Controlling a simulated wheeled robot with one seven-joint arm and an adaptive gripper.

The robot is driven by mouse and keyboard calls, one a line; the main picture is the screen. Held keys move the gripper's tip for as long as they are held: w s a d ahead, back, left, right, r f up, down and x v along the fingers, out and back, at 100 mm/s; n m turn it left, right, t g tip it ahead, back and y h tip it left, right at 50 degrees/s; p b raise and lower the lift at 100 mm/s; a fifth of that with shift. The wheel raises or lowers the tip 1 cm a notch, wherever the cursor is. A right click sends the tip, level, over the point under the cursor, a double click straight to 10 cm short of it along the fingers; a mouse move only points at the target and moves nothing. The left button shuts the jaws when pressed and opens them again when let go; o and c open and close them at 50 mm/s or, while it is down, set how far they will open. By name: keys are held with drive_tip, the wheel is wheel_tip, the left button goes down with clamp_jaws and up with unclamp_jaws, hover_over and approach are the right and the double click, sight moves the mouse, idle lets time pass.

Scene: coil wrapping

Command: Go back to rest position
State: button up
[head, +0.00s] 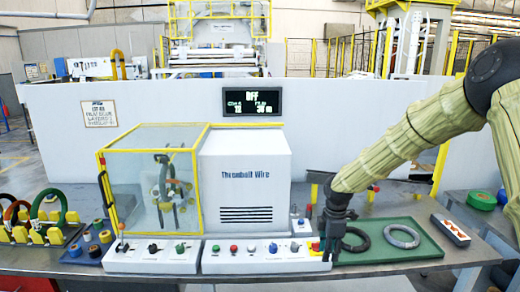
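My gripper (326,256) is at the end of my sleeved arm, which reaches in from the right. It points down at the right end of the white control panel (262,258), beside the left edge of the green tray (385,258). Small red and yellow parts show right by its fingertips. A dark coil (361,240) lies in the tray just right of it, and a grey coil (402,236) lies further right. The fingers are too small and dark to tell if they are open or shut.
The wrapping machine (243,180) with a yellow-framed clear guard (153,180) stands left of my arm. Coils on a yellow rack (42,225) are at the far left. A display (252,102) hangs behind.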

drive_tip(key=s+a+f+m+y, duration=0.15)
drive_tip(key=s+f+m, duration=0.25)
drive_tip(key=s+f, duration=0.75)
drive_tip(key=s+a+f+m, duration=0.3)
drive_tip(key=s+f+m, duration=0.2)
drive_tip(key=s+f, duration=0.65)
drive_tip(key=s+d+f+m, duration=0.1)
drive_tip(key=s+f+m, duration=0.2)
drive_tip(key=s, duration=0.5)
drive_tip(key=s+d+f+m+h, duration=0.1)
drive_tip(key=s+d+f+m, duration=0.1)
drive_tip(key=s, duration=0.6)
drive_tip(key=s+d+f+m, duration=0.2)
drive_tip(key=s+f+m, duration=0.1)
drive_tip(key=s, duration=0.5)
drive_tip(key=shift+f+m+h, duration=0.35)
drive_tip(key=shift+m, duration=0.45)
drive_tip(key=shift+d, duration=0.1)
